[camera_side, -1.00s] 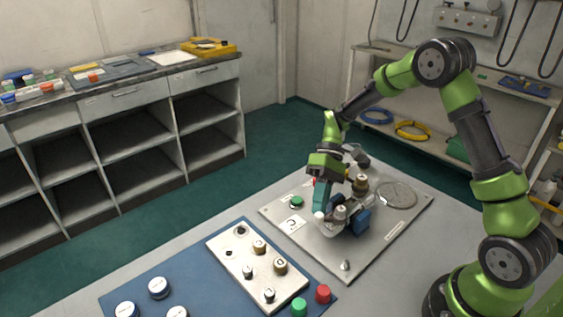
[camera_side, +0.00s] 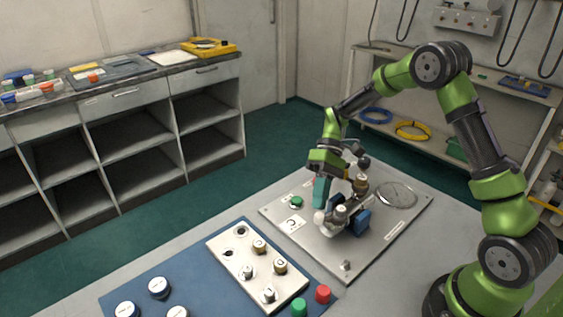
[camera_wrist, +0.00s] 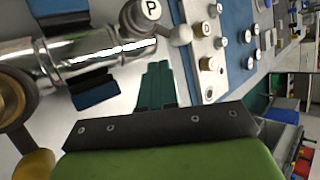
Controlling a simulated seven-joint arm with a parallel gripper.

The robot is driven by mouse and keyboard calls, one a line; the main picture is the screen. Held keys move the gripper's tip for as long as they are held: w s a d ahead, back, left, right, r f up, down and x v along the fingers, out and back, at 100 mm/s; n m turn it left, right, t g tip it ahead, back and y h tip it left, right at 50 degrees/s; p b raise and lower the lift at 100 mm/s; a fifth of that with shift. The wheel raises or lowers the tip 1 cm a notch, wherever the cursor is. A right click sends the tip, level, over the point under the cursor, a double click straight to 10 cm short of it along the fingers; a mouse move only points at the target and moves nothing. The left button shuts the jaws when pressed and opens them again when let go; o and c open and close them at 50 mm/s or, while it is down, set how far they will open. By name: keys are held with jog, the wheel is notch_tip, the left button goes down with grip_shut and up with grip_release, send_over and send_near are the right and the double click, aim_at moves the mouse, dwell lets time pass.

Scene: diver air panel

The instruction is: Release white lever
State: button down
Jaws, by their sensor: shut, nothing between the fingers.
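The white lever (camera_side: 320,216) is on the valve assembly on the grey metal panel, its rounded white end at the near left side of the silver fitting. In the wrist view the white lever (camera_wrist: 181,36) ends in a pale ball beside a round cap marked P (camera_wrist: 150,11). My gripper (camera_side: 318,206) is just above the lever in the side view, its teal fingers pointing down. In the wrist view my gripper's fingertips (camera_wrist: 160,65) are together and empty, with a small gap between them and the ball.
A silver pipe fitting (camera_wrist: 100,50) and blue blocks (camera_side: 362,221) are close beside my fingers. A green button (camera_side: 296,201) and a round gauge plate (camera_side: 397,195) are on the same panel. A pale knob board (camera_side: 245,265) lies nearer on a blue mat.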

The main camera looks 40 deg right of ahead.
jog(key=shift+w+d, duration=1.65)
jog(key=shift+d, duration=0.15)
jog(key=s+a+r+m+t+h, duration=0.1)
jog(key=s+a+r+t+h, duration=0.2)
jog(key=r, duration=0.4)
jog(key=s+a+r+m+t+h, duration=0.1)
jog(key=s+r+t, duration=0.1)
jog(key=s+r, duration=0.4)
jog(key=s+a+r+m+t+h, duration=0.1)
jog(key=s+r+m+t, duration=0.1)
jog(key=s+r+t, duration=0.3)
jog(key=s+t, duration=0.1)
jog(key=s, duration=0.2)
jog(key=shift+s+t+h, duration=0.3)
jog(key=shift+s+h, duration=0.05)
jog(key=shift+h, duration=0.05)
